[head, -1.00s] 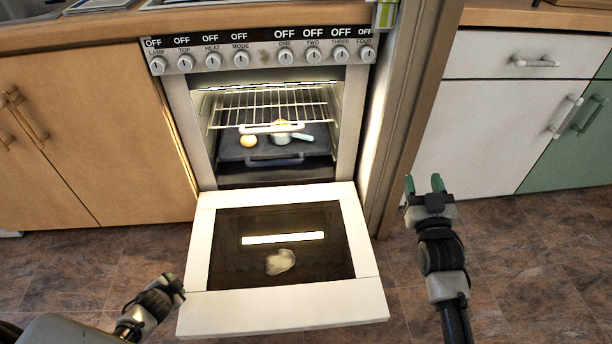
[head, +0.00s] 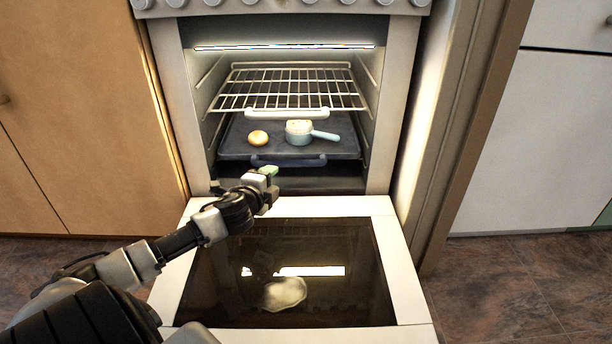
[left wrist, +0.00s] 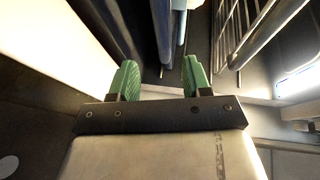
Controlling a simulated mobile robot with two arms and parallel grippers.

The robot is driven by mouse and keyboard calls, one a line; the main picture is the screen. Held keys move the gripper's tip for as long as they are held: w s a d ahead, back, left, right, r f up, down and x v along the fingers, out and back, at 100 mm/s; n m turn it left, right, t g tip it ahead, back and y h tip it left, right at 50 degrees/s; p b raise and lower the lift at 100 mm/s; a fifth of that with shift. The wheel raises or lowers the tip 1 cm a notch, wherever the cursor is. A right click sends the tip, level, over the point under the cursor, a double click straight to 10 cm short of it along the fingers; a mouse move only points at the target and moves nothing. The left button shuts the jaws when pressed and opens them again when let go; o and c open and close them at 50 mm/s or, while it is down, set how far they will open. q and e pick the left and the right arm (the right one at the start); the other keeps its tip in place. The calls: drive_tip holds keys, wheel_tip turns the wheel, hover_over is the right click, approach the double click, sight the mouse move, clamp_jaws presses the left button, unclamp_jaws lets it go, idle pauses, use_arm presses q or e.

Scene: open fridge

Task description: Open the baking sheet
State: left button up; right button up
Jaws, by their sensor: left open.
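The baking sheet (head: 236,142) is a dark blue-grey tray inside the open oven, below the wire rack. Its front handle (head: 288,161) faces me. My right gripper is out of view.
The oven door (head: 372,206) is folded down flat beneath my left arm. Wooden cabinets (head: 80,110) stand left, a white one (head: 540,130) right. Floor to the right is clear.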

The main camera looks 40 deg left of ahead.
sight(287, 165)
use_arm(q)
drive_tip(key=b+x, duration=0.5)
drive_tip(key=x, duration=0.4)
drive_tip(key=shift+w+a+b, duration=0.1)
drive_tip(key=shift+b, duration=0.2)
drive_tip(key=shift+w+a+b, duration=0.2)
drive_tip(key=shift+w+b, duration=0.1)
drive_tip(key=shift+w, duration=0.35)
clamp_jaws()
